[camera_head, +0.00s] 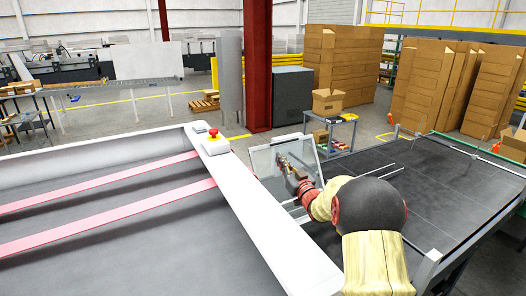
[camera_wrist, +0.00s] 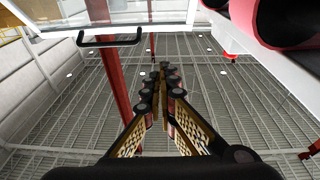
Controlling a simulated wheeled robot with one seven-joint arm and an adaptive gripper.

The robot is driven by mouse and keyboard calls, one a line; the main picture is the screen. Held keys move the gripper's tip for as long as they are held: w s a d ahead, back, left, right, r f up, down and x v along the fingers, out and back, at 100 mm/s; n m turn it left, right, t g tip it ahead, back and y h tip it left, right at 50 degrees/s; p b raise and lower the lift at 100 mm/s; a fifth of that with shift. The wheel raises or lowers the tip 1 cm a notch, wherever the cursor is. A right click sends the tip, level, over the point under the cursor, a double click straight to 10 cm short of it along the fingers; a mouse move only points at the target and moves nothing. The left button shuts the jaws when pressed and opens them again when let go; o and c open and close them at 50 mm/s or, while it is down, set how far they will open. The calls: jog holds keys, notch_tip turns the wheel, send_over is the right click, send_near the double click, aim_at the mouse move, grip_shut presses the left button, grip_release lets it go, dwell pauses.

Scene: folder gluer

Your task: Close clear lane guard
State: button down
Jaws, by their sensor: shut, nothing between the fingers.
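The clear lane guard (camera_head: 262,160) is a see-through panel in a pale frame. It stands raised and tilted beside the white machine rail in the head view. In the wrist view the guard's pane (camera_wrist: 112,16) crosses the upper left, with a black bar handle (camera_wrist: 110,41) on its edge. My gripper (camera_head: 281,160) overlaps the guard in the head view; whether it touches is unclear there. In the wrist view my gripper (camera_wrist: 163,72) is shut and empty, pointing to the right of the handle and apart from it. I cannot make out the handle in the head view.
A red emergency button (camera_head: 213,133) sits on the white rail (camera_head: 262,205). Pink belts (camera_head: 110,193) run across the machine at left. A dark conveyor bed (camera_head: 440,190) lies right of my arm. A cart (camera_head: 338,130) with boxes stands behind the guard.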

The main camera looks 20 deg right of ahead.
jog(key=f, duration=0.2)
jog(key=r+p, duration=0.1)
jog(key=r, duration=0.1)
send_over(267, 162)
jog(key=s, duration=0.1)
jog(key=shift+s+a+f+t+y, duration=0.1)
jog(key=shift+f+t+y, duration=0.05)
jog(key=shift+t+y, duration=0.25)
jog(key=shift+w+f, duration=0.3)
jog(key=shift+w, duration=0.2)
